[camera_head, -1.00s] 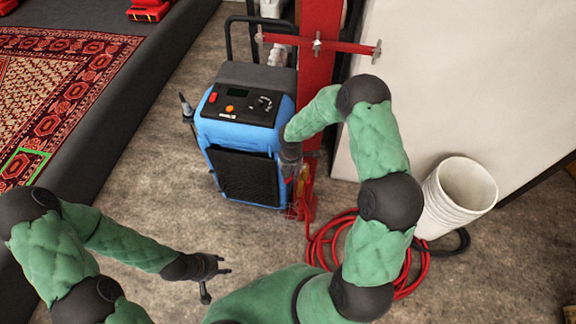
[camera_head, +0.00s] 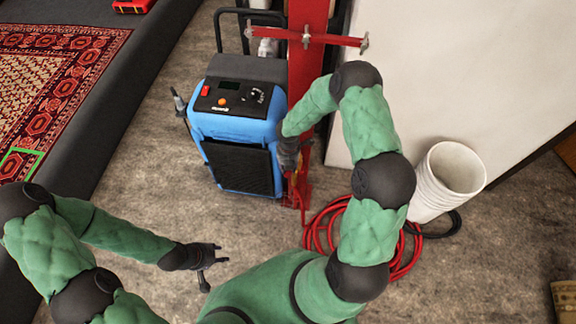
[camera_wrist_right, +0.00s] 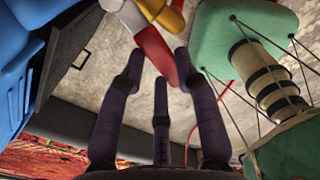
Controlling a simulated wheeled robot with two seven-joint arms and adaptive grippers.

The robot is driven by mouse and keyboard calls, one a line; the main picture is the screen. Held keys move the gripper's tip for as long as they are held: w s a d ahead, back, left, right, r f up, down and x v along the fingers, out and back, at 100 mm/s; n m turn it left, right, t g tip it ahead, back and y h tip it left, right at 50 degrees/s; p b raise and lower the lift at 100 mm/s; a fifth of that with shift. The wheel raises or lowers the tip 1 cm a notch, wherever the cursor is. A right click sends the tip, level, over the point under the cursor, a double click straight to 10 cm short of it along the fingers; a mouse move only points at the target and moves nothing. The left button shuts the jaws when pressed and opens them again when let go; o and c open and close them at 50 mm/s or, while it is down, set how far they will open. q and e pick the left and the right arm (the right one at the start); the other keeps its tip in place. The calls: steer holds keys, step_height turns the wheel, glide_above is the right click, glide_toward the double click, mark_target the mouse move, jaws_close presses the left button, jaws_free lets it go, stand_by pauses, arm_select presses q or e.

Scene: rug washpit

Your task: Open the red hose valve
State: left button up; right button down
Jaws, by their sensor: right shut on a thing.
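The red valve handle (camera_wrist_right: 152,45), with white and yellow parts beside it, is between the fingers of my right gripper (camera_wrist_right: 158,60) in the right wrist view. The fingers are shut on it. In the head view my right gripper (camera_head: 290,160) points down beside the red post (camera_head: 306,82), and the valve there is mostly hidden behind it; a small yellow bit shows. My left gripper (camera_head: 221,252) is open and empty above the floor at the lower left, away from the valve.
A blue machine (camera_head: 236,126) stands immediately left of my right gripper. A coiled red hose (camera_head: 323,226) lies on the floor below the post. White stacked buckets (camera_head: 447,178) stand to the right. A patterned rug (camera_head: 62,70) lies on a dark platform at left. Floor between is clear.

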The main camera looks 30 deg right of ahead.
steer(key=c, duration=0.9)
jaws_free()
step_height(320, 180, up, 12)
steer(key=shift+f, duration=0.1)
